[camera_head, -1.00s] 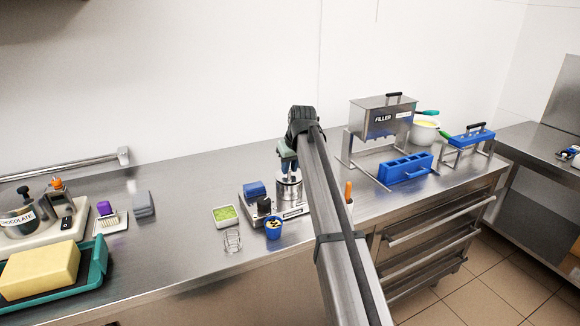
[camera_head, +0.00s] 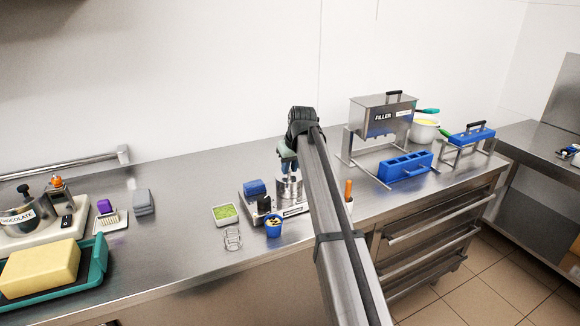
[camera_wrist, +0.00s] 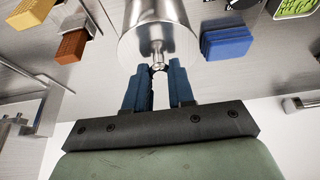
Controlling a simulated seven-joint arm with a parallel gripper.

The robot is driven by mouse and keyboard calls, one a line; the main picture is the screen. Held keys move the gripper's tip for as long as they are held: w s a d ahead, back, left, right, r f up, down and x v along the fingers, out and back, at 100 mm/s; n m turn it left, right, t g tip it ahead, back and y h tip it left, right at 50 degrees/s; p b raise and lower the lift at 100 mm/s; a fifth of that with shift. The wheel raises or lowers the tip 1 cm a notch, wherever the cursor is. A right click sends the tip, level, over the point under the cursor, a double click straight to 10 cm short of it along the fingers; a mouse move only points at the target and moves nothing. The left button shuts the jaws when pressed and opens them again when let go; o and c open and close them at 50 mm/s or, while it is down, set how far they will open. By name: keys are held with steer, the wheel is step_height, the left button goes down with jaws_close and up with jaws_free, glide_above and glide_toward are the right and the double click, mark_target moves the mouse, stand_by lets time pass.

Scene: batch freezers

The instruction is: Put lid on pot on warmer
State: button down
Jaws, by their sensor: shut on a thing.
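My gripper (camera_head: 287,170) points down at a steel cylinder (camera_head: 290,188) in the middle of the counter. In the wrist view its blue fingers (camera_wrist: 158,72) are shut on the small metal knob (camera_wrist: 157,64) on a stem from the cylinder (camera_wrist: 160,22). I cannot tell whether the knob belongs to a separate lid. At the far left, a steel pot (camera_head: 18,222) labelled CHOCOLATE sits on a white warmer (camera_head: 62,230). A black knob (camera_head: 24,190) shows above the pot; whether a lid covers it is unclear.
The cylinder stands by a scale-like base (camera_head: 292,212) with a blue block (camera_head: 254,188). A green-filled dish (camera_head: 225,214) and blue cup (camera_head: 274,225) are close by. The filler (camera_head: 382,118) stands to the right. Left of the dish, the counter has clear room.

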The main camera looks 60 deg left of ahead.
steer(key=shift+c, duration=2)
jaws_free()
steer(key=shift+r, duration=0.15)
steer(key=shift+r, duration=3.4)
